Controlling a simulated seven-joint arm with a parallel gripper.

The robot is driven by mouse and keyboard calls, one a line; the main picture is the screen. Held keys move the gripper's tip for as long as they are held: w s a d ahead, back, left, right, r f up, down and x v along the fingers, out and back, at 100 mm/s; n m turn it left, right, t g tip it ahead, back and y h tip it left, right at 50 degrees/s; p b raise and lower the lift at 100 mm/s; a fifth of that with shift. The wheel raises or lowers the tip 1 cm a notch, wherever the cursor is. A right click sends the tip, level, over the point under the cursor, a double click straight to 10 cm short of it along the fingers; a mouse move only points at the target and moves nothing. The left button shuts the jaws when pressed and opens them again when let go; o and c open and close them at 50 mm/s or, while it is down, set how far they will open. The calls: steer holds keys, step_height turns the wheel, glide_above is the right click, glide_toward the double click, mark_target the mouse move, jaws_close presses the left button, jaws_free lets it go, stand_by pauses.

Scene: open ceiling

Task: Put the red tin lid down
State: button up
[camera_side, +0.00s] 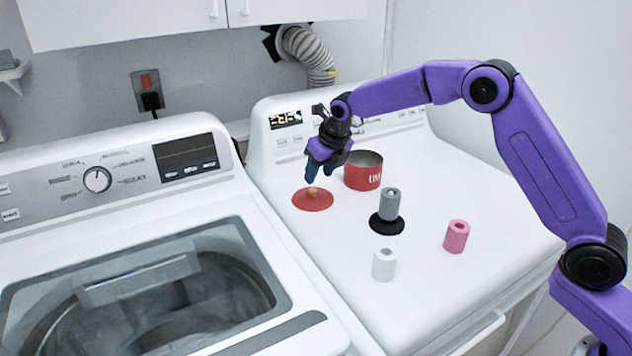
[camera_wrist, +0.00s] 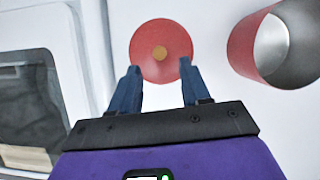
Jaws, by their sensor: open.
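The red tin lid (camera_side: 313,201) is a flat red disc with a small tan knob, lying on the white dryer top at the left of the red tin. In the wrist view the lid (camera_wrist: 160,40) shows just beyond my fingertips, its knob facing me. My gripper (camera_side: 311,181) is just above the lid, pointing down. In the wrist view my gripper (camera_wrist: 158,70) is open, with its two blue fingers apart and nothing between them. The red tin (camera_side: 362,172) stands open and upright beside the lid, and its open top (camera_wrist: 285,42) shows at the right of the wrist view.
A grey cylinder (camera_side: 389,204) stands on a black disc (camera_side: 387,225). A white roll (camera_side: 384,265) and a pink roll (camera_side: 456,236) stand nearer the front. The washer (camera_side: 195,240) is at the left. The dryer top is clear around the right side.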

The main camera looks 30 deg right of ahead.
steer(key=v, duration=0.6)
steer(key=s+a+r+m+g, duration=0.1)
steer(key=s+a+m+g, duration=0.15)
steer(key=s+m, duration=1.45)
steer(key=s+d+f+m, duration=0.1)
steer(key=s+d, duration=0.3)
steer(key=s, duration=0.5)
steer(key=s+d+f+m+g, duration=0.1)
steer(key=s+d+m, duration=0.2)
steer(key=s, duration=0.7)
steer(key=s+d+f+m+g, duration=0.1)
steer(key=s+d+f+m, duration=0.1)
steer(key=s, duration=0.8)
steer(key=d+m, duration=0.1)
steer(key=d, duration=0.1)
steer(key=shift+s+d+m, duration=0.2)
steer(key=shift+d+m, duration=0.1)
steer(key=shift+m, duration=0.1)
